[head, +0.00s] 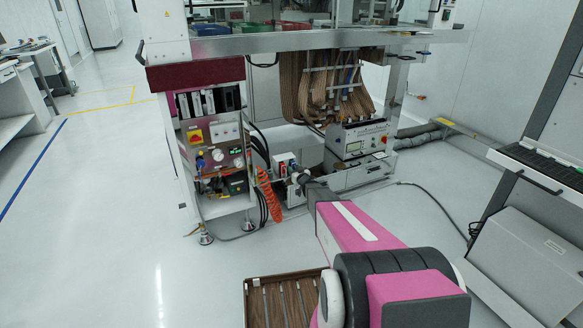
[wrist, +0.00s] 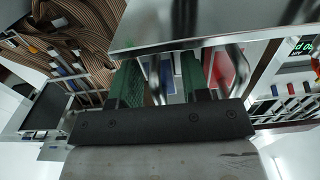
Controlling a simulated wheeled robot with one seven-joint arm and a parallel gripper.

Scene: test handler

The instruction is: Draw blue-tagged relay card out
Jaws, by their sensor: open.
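In the wrist view a blue panel (wrist: 169,76), which looks like the blue-tagged card's face, sits under a metal overhang. A bright metal handle (wrist: 154,78) stands beside it. My gripper (wrist: 160,84) is open; its dark body lies across the lower middle. Dark green uprights flank the blue panel; I cannot tell fully whether they are finger pads or card boards. No grip on the card shows. In the head view my gripper (head: 301,179) is small, at a low box (head: 284,161) with a red part; the card cannot be made out there.
A red panel (wrist: 222,68) with another metal handle stands close right of the blue one. The metal overhang (wrist: 205,25) is close above. Brown cable bundles (head: 318,88) hang behind. An orange coiled hose (head: 268,192) hangs left of the box. The floor at left is clear.

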